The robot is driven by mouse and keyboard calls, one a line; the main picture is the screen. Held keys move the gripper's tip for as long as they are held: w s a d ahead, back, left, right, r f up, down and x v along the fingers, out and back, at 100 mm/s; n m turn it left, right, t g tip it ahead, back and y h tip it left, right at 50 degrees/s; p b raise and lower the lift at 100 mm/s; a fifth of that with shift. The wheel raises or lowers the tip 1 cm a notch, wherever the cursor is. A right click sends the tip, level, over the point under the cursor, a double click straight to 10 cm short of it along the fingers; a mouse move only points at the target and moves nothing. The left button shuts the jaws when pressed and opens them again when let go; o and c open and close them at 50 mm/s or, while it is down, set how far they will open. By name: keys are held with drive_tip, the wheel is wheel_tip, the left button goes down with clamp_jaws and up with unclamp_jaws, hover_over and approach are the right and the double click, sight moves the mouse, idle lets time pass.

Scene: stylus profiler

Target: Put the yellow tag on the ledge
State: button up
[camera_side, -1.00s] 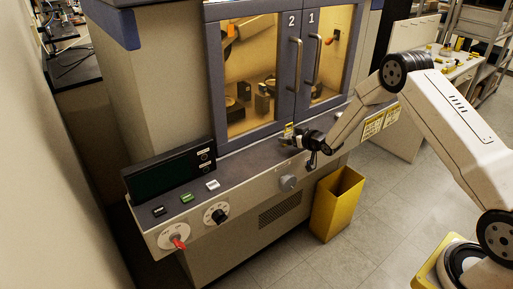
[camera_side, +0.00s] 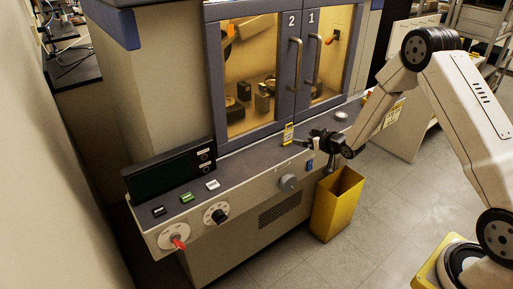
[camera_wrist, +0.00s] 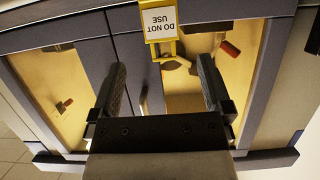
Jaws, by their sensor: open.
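The yellow tag (camera_side: 288,134) stands upright at the dark ledge (camera_side: 243,164) in front of the cabinet doors, close to the door labelled 2. I cannot tell whether it touches the door. In the wrist view the tag (camera_wrist: 161,22) shows its white "DO NOT USE" label upside down, beyond my fingertips. My gripper (camera_side: 308,143) is to the right of the tag, a little apart from it, with nothing held. In the wrist view my gripper (camera_wrist: 161,68) has its two fingers spread wide and the space between them is empty.
The cabinet doors have upright handles (camera_side: 295,66). A dark display panel (camera_side: 165,172) stands on the ledge's left part. Buttons (camera_side: 187,197) and knobs (camera_side: 215,215) line the front. A yellow bin (camera_side: 337,207) stands on the floor below my gripper.

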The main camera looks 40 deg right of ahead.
drive_tip(key=shift+v, duration=2.35)
drive_tip(key=shift+a, duration=0.1)
drive_tip(key=s+a+r+g, duration=0.3)
drive_tip(key=s+a+g, duration=0.2)
drive_tip(key=s, duration=0.6)
drive_tip(key=s+a+r+g, duration=0.3)
drive_tip(key=s+a+g, duration=0.3)
drive_tip(key=s, duration=0.5)
drive_tip(key=a, duration=0.2)
drive_tip(key=shift+s+a, duration=0.25)
drive_tip(key=shift+a, duration=0.1)
